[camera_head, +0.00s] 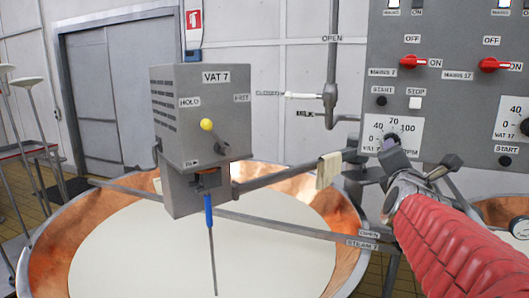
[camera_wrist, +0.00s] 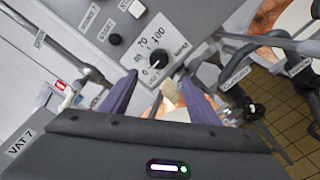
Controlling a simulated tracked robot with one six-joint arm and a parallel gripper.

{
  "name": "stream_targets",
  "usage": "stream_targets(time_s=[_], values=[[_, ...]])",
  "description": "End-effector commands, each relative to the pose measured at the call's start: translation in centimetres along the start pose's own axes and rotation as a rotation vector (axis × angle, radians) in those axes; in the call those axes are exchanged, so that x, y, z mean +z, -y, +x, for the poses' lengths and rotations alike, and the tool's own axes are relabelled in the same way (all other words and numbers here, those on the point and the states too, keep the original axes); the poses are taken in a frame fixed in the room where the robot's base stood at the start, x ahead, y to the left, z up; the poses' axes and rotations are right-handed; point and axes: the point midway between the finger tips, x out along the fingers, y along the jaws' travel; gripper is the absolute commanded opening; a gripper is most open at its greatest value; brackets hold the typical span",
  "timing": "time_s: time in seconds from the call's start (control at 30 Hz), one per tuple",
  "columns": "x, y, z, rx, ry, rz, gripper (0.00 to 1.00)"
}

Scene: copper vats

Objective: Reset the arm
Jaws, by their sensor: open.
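My gripper (camera_head: 392,152) is at the end of my red-sleeved arm on the right of the head view, in front of the lower part of the grey control panel (camera_head: 440,90). In the wrist view its two purple fingers (camera_wrist: 158,92) are spread apart with nothing held between them. A white dial plate with a black knob (camera_wrist: 158,60) shows beyond the fingertips. The same dial (camera_head: 379,134) is partly covered by my gripper in the head view. I cannot tell whether a finger touches the panel.
A copper vat (camera_head: 45,262) of pale liquid fills the lower middle. The grey VAT 7 box (camera_head: 205,110), with a yellow knob and blue-handled rod, stands over it. A beige cloth (camera_head: 328,170) hangs on a bar left of my gripper. A valve pipe (camera_head: 330,92) runs beside the panel.

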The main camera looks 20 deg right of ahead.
Motion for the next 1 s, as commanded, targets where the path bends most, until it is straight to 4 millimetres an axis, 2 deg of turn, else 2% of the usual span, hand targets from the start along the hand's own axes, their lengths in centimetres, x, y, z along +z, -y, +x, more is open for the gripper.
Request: stream_targets(time_s=[0.17, 0.37, 0.67, 1.0], values=[[0.0, 0.0, 0.0, 0.000, 0.000, 0.029, 0.55], [-0.8, 0.7, 0.0, -0.030, -0.031, 0.203, 0.55], [-4.8, 4.3, -0.8, -0.187, -0.129, 0.587, 0.55], [-10.2, 8.3, -4.2, -0.437, -0.185, 0.991, 0.55]])
